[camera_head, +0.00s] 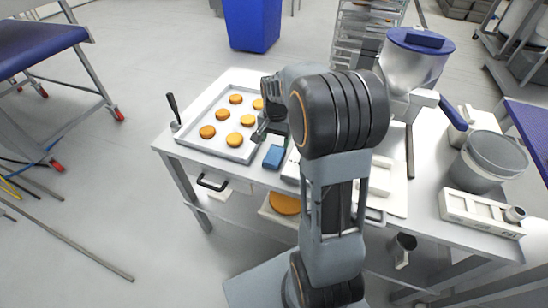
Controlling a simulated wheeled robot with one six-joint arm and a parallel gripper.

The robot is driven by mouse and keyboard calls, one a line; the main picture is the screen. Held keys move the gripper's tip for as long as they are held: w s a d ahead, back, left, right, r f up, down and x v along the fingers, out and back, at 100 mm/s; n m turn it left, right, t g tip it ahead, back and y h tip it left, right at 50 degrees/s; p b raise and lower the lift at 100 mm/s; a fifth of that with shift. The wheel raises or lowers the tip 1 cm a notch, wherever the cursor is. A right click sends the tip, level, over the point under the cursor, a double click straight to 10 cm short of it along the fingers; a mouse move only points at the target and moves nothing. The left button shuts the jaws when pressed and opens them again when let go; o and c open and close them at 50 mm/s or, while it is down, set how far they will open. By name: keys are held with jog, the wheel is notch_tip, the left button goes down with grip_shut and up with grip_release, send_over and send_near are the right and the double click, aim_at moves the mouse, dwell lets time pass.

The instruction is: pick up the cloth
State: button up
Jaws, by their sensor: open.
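A small folded blue item (274,157), which looks like the cloth, lies on the white worktable near its front edge, just right of the tray. My arm reaches up and over the table, and my gripper (262,132) is above the tray's right edge, a little behind and left of the blue item. The gripper is open. My arm hides part of the table to the right of the blue item, and the fingertips are small and partly hard to make out.
A white tray (190,140) with several orange rounds (234,139) lies left of the blue item. A dark-handled tool (172,103) stands at the tray's left. On the right are a metal hopper (412,68), a grey bucket (488,163) and a white holder (478,212).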

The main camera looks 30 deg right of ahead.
aim_at(275, 154)
jog(key=shift+a+f, duration=0.15)
jog(key=shift+f, duration=3.15)
jog(key=shift+c, duration=0.4)
jog(key=c, duration=0.5)
jog(key=shift+r, duration=0.15)
